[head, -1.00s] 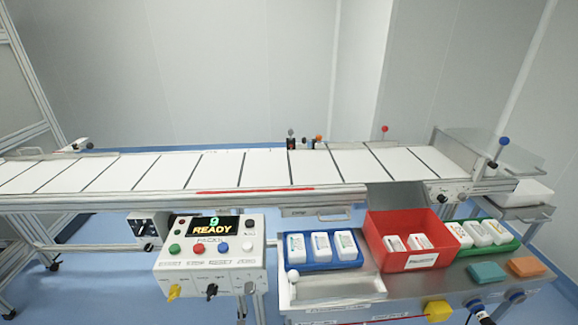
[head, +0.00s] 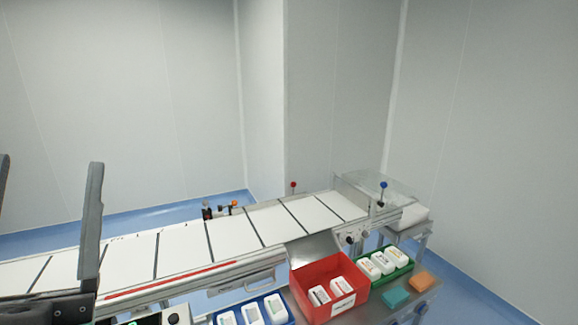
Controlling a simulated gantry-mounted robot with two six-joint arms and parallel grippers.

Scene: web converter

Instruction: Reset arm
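My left gripper (head: 50,164) stands at the left edge of the head view, with its two dark grey fingers pointing up and wide apart. It is open, with nothing seen between the fingers, and the left finger is partly cut off by the picture edge. It is in front of the left part of the white conveyor (head: 182,252). My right gripper is not in view. A thin post with a red ball (head: 293,184) and one with a blue ball (head: 384,185) stand upright at the conveyor's far right part.
A red open box (head: 318,277) with white packs sits on the bench, between a blue tray (head: 285,306) and a green tray (head: 402,270), both with white packs. Teal (head: 396,298) and orange (head: 420,281) blocks lie at right. The control box is mostly hidden at bottom left.

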